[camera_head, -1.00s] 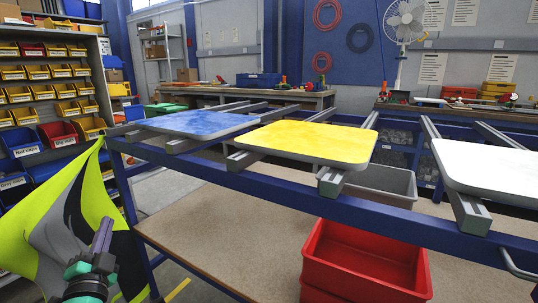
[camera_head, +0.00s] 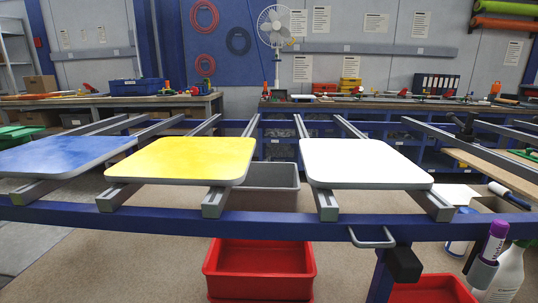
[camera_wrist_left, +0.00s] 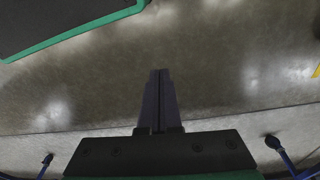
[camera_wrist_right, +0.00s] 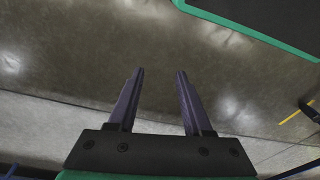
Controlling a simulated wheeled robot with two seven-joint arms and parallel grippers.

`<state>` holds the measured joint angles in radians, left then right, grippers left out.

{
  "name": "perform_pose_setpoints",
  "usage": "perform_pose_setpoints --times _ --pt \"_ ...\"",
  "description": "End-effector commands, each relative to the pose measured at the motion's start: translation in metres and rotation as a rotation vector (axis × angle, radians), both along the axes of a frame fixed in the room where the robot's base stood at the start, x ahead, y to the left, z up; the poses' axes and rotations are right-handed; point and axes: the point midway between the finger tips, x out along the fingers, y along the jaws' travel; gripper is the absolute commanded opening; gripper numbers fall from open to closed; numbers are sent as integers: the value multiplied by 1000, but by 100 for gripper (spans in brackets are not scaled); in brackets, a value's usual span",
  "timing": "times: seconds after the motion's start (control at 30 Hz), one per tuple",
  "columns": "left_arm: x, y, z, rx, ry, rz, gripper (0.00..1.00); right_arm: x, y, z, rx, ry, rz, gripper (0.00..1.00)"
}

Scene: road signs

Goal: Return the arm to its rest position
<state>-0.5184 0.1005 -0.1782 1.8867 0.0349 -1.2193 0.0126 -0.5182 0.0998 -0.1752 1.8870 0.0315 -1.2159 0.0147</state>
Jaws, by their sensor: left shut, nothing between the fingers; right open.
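My left gripper (camera_wrist_left: 160,74) shows in the left wrist view. Its two dark fingers are shut together with nothing between them, above a bare grey floor. My right gripper (camera_wrist_right: 160,72) shows in the right wrist view. Its fingers are apart and the gap is empty, also above the floor. Neither gripper nor arm shows in the head view. There a blue panel (camera_head: 62,154), a yellow panel (camera_head: 183,158) and a white panel (camera_head: 364,162) lie side by side on the grey rails of a blue frame.
The blue frame's front beam (camera_head: 270,226) runs across the head view. At the right are a purple-capped marker (camera_head: 495,240) and a white bottle (camera_head: 508,270). A fan (camera_head: 274,28) stands behind.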

Motion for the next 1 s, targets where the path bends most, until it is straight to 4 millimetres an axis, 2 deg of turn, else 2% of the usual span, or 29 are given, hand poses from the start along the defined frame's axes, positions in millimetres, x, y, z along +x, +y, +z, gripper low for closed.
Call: perform_pose_setpoints --times 0.03,0.17,0.23,0.4,0.53,0.63,1.0 --pt "-5 2 14 6 9 0 0 -6 -2 14 -5 10 1 50" --pt "-25 10 6 20 16 0 0 -26 -9 6 -19 20 4 50" --pt "-43 17 5 30 22 -3 0 -44 -16 5 -28 26 7 50" --pt "-113 39 19 53 36 -20 0 -114 -37 18 -51 42 22 50" --pt "-151 50 24 61 38 -30 0 -152 -49 24 -59 43 33 50" --pt "-161 53 20 62 36 -32 0 -163 -52 20 -60 42 36 50" --pt "-162 53 15 63 37 -32 0 -163 -52 15 -59 42 35 50"
